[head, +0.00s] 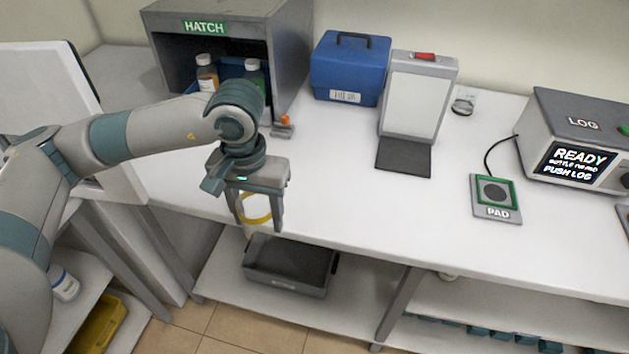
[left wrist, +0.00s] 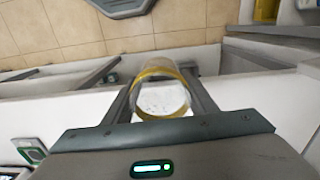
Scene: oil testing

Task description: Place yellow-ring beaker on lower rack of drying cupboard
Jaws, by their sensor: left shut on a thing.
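My left gripper (head: 258,212) is shut on the yellow-ring beaker (head: 256,221), a clear beaker with a yellow band. It holds the beaker near the front edge of the white bench, and the fingers partly hide it. In the left wrist view the yellow-ring beaker (left wrist: 160,96) sits between the two fingers of my left gripper (left wrist: 160,90), its round rim facing the camera. The drying cupboard and its lower rack cannot be made out for certain in either view. My right gripper is not in view.
A grey hatch box (head: 290,60) with bottles, a blue case (head: 348,70), a white upright board (head: 412,100), a pad (head: 497,212) and a LOG unit (head: 575,140) stand on the bench (head: 340,200). A dark tray (head: 290,268) lies on the shelf below.

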